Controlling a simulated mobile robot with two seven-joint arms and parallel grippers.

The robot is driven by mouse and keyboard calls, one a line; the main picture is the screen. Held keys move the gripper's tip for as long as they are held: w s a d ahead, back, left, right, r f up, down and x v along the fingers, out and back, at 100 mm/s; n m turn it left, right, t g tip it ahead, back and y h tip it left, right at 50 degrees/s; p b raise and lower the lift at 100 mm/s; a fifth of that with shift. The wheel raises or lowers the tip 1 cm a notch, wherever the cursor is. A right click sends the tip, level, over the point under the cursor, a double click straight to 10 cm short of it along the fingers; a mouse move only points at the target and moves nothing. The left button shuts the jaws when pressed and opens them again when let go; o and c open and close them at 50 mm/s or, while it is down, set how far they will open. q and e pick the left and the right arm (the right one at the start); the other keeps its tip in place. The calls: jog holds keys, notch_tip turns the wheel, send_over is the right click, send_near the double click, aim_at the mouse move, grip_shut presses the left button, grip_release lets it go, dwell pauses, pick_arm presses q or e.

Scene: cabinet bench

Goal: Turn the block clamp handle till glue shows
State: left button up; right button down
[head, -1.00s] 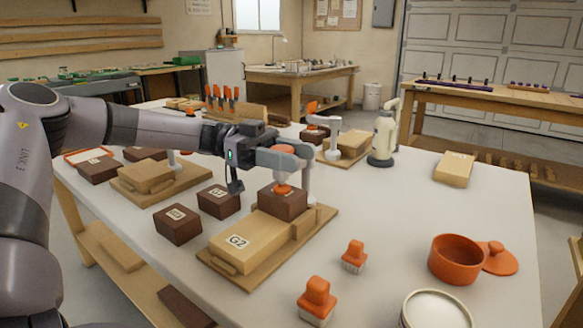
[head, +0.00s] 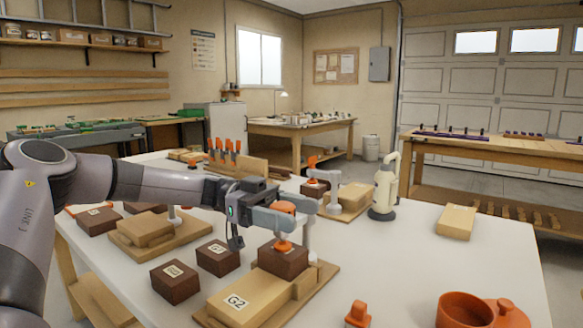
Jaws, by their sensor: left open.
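The block clamp (head: 309,240) has a pale grey body and an orange handle (head: 284,207) on top. Its orange foot (head: 283,245) rests on a dark brown block (head: 284,262). That block stands beside or on a light wood block marked G2 (head: 240,300), on a wooden board (head: 326,275). My left gripper (head: 285,213) is open, with its grey fingers around or beside the orange handle, partly hiding it. Whether the fingers touch the handle I cannot tell. The block seam is too small to show any glue clearly. My right gripper is out of view.
Two dark blocks (head: 175,282) lie left of the board. Another clamped assembly (head: 346,198) and a cream bottle (head: 384,188) stand behind. An orange pot (head: 464,312) and an orange-handled brush (head: 357,315) are at the front right.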

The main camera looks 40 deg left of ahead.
aim_at(291, 207)
pick_arm(q)
notch_tip(291, 207, up, 20)
jog(key=p, duration=0.5)
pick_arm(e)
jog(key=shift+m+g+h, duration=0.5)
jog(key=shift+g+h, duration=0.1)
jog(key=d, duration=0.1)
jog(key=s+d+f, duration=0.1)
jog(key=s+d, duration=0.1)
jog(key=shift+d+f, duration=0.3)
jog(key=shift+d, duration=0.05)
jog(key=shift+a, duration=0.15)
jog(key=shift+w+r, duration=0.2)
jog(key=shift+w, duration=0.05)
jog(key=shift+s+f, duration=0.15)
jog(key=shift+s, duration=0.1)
